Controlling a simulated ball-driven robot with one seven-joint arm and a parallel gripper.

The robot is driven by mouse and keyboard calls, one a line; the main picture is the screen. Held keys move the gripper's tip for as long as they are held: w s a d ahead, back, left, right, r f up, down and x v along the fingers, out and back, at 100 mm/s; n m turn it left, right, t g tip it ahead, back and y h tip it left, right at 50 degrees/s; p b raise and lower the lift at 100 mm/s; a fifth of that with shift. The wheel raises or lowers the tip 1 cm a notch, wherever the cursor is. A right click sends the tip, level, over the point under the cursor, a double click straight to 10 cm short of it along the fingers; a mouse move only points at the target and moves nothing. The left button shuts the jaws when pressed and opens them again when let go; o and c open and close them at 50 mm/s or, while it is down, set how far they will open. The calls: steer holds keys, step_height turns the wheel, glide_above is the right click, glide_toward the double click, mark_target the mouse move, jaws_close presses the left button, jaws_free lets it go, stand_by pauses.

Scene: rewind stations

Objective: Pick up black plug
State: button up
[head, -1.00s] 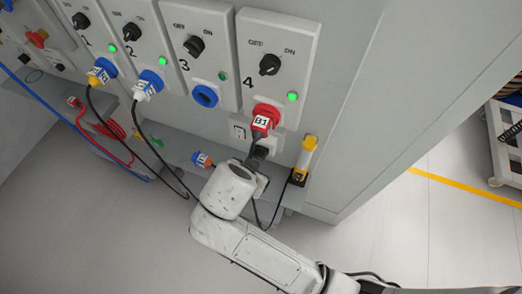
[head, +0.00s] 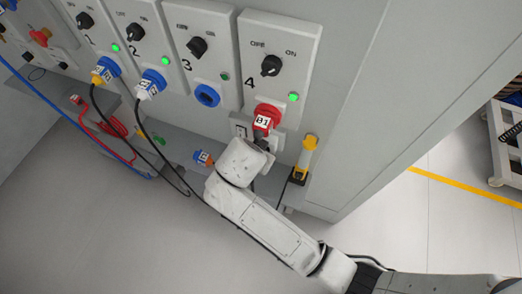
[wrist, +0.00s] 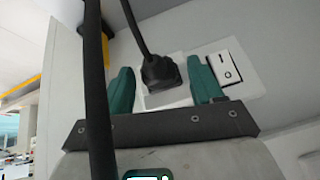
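The black plug (wrist: 160,73) sits at a white wall socket plate (wrist: 170,98) in the wrist view, with its cable running up from it. My gripper (wrist: 165,87) is open, with one green finger on each side of the plug and gaps visible between them and it. I cannot tell how far the plug lies beyond the fingertips. In the head view my own wrist (head: 238,163) covers the plug and the fingers, below the red plug B1 (head: 264,121) at station 4.
A rocker switch (wrist: 225,68) is right beside the socket in the wrist view. A black cable (wrist: 97,90) crosses close before the camera. A yellow-handled device (head: 307,155) stands right of my wrist, and a blue-and-orange plug (head: 203,158) lies on the shelf to its left.

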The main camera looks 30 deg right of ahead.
steer(key=c, duration=0.9)
steer(key=shift+s+a+r, duration=0.15)
steer(key=shift+c, duration=1)
steer(key=shift+s+a+r, duration=0.1)
steer(key=shift+a+r, duration=0.1)
steer(key=shift+r, duration=0.05)
steer(key=s+a+r, duration=0.7)
steer(key=s+a, duration=0.1)
steer(key=a, duration=0.1)
steer(key=shift+s+a+r, duration=0.15)
steer(key=shift+s+a, duration=0.25)
